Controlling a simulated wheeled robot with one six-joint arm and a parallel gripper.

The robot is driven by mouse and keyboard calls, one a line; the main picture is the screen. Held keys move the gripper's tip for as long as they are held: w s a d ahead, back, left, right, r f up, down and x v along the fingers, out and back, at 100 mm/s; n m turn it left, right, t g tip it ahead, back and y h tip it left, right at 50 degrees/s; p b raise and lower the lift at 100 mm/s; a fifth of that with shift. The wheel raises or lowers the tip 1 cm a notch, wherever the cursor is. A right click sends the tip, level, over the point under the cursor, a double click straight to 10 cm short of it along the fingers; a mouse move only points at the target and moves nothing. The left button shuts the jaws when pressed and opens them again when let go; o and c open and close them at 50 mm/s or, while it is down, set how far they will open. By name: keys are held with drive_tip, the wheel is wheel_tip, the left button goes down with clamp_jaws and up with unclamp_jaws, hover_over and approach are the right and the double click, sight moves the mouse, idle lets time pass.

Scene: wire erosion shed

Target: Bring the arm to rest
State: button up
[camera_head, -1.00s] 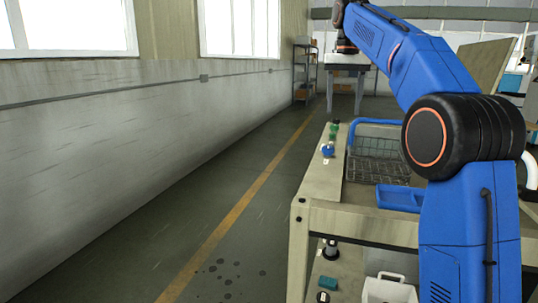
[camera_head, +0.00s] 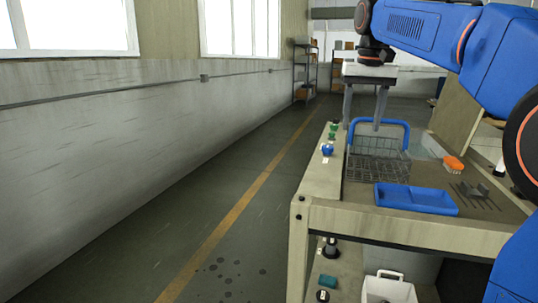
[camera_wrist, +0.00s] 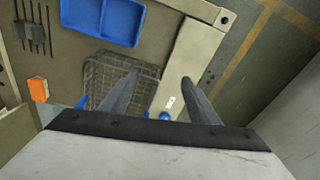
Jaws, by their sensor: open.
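My gripper (camera_head: 364,106) hangs from my blue arm above the far part of the workbench (camera_head: 335,212), fingers pointing down. Its two grey fingers are apart with nothing between them. In the wrist view my gripper (camera_wrist: 162,90) is seen from above, over a wire basket (camera_wrist: 97,78) and the bench edge. The same wire basket (camera_head: 380,165), with a blue handle, stands on the bench in the head view, below and apart from the fingers.
A blue divided tray (camera_head: 416,198), an orange brush (camera_head: 453,164) and several thin dark tools (camera_head: 474,196) lie on the bench. Blue (camera_head: 327,149) and green (camera_head: 333,131) knobs line its left side. A white caddy (camera_head: 390,288) sits below. The aisle at left is clear.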

drive_tip(key=s+d+f+t, duration=0.1)
drive_tip(key=s+d+f, duration=0.1)
drive_tip(key=s+f, duration=1.4)
drive_tip(key=s+d+f+n+t, duration=0.1)
drive_tip(key=s+d+f+t, duration=0.1)
drive_tip(key=s+f, duration=1.4)
drive_tip(key=shift+s+t, duration=0.3)
drive_tip(key=shift+s, duration=0.25)
